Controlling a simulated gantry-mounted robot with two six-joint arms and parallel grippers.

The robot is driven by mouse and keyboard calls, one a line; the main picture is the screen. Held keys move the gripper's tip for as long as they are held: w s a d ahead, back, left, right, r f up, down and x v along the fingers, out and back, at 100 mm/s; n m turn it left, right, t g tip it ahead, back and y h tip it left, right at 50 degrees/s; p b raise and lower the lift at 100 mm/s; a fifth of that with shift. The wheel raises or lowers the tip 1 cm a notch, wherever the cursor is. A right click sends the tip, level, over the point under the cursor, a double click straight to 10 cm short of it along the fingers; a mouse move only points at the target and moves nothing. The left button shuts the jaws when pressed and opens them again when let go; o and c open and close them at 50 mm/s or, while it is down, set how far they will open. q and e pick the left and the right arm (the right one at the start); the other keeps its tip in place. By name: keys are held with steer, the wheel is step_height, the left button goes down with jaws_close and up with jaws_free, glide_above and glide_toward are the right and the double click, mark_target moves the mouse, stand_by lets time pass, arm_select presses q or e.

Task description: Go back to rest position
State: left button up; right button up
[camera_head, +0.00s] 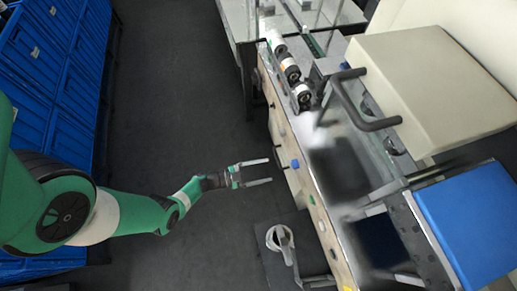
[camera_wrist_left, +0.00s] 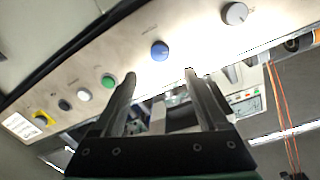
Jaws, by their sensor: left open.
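My left gripper (camera_head: 257,173) is open and empty. In the head view it is held out over the dark floor, just left of the machine's front panel (camera_head: 309,190). In the left wrist view its two fingers (camera_wrist_left: 160,95) point at the panel, with the blue button (camera_wrist_left: 159,50) between and beyond them. The blue button also shows in the head view (camera_head: 295,163), a short way right of the fingertips and apart from them. My right gripper is not in view.
Blue crates (camera_head: 58,75) line the left side. A black cart (camera_head: 268,262) with a white ring-shaped part stands below the gripper. Film rollers (camera_head: 290,70) and a blue tray (camera_head: 470,220) are on the machine. The floor (camera_head: 185,90) between is clear.

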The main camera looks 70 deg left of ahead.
arm_select(q)
steer(key=shift+s+a, duration=0.15)
steer(key=shift+s, duration=0.65)
